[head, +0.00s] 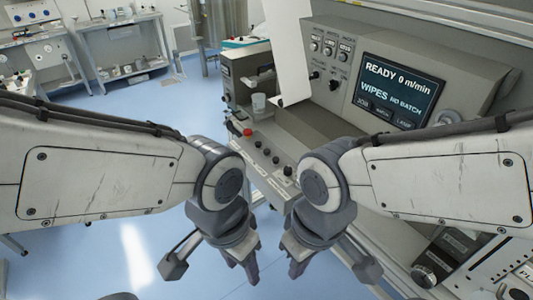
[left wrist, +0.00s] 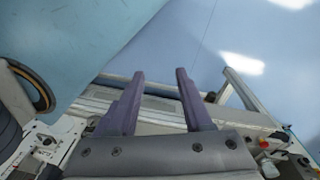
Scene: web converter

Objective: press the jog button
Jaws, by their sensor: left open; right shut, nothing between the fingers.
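A row of small buttons and knobs runs along the sloped front panel (head: 255,160) of the machine, with a red button (head: 248,132) at its far end and dark ones nearer. The labels there are too small to read, so I cannot tell which is the jog button. The screen above shows a "JOG" label (head: 362,102). My left gripper (head: 243,272) is open and empty, pointing down in front of the panel; its fingers also show in the left wrist view (left wrist: 158,75). My right gripper (head: 296,266) is shut and empty, just to its right. Both are apart from the buttons.
The screen (head: 400,88) reads "READY 0 m/min". Workbenches (head: 120,45) stand far left. The left wrist view also shows a red button (left wrist: 263,145).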

